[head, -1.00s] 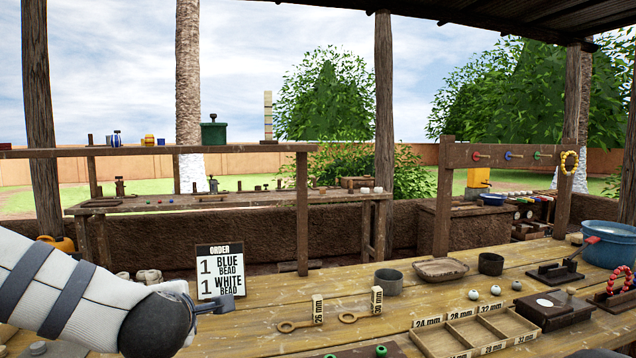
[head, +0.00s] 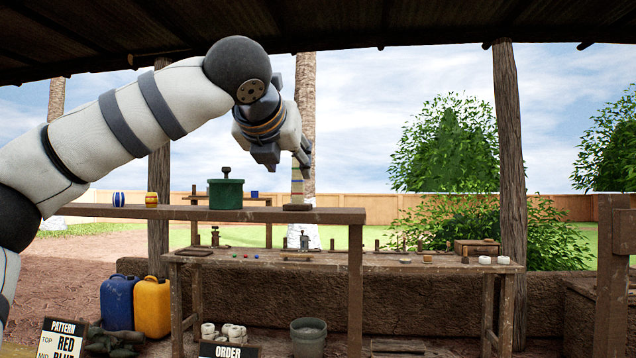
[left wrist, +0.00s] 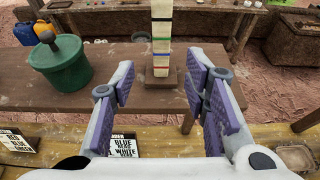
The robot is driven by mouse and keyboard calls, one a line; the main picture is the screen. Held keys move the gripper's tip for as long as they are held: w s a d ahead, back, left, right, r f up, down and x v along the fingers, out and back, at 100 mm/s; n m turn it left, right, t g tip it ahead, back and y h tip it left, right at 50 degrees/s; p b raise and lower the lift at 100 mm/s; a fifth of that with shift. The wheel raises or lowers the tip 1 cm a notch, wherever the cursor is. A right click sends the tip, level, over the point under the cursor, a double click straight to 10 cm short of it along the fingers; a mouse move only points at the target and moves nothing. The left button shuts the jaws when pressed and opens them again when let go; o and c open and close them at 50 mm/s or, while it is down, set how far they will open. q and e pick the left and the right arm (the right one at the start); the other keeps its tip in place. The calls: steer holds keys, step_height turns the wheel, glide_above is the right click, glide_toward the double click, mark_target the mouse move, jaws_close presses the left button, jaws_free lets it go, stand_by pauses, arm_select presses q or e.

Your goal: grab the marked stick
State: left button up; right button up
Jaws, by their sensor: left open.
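The marked stick (left wrist: 161,38) stands upright in a small dark wooden base (left wrist: 160,80) on the raised shelf. It is pale, with green, blue and dark bands in the left wrist view. In the head view the lower part of the stick (head: 297,188) shows below my gripper, and its upper part is hidden. My left gripper (left wrist: 160,86) is open and empty, its purple-padded fingers apart. The stick shows in the gap beyond the fingertips. In the head view my left gripper (head: 303,155) points downward above the shelf. My right gripper is not in view.
A green lidded pot (head: 226,194) stands left of the stick on the shelf (head: 330,214), close to the left finger in the wrist view. Striped beads (head: 152,198) lie farther left. A lower workbench (head: 380,262) stands behind. Order cards (left wrist: 122,146) stand on the near table.

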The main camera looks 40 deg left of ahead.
mark_target(297, 177)
arm_select(q)
steer(key=x, duration=0.9)
steer(key=shift+w+r, duration=0.1)
steer(key=shift+r, duration=0.05)
jaws_close()
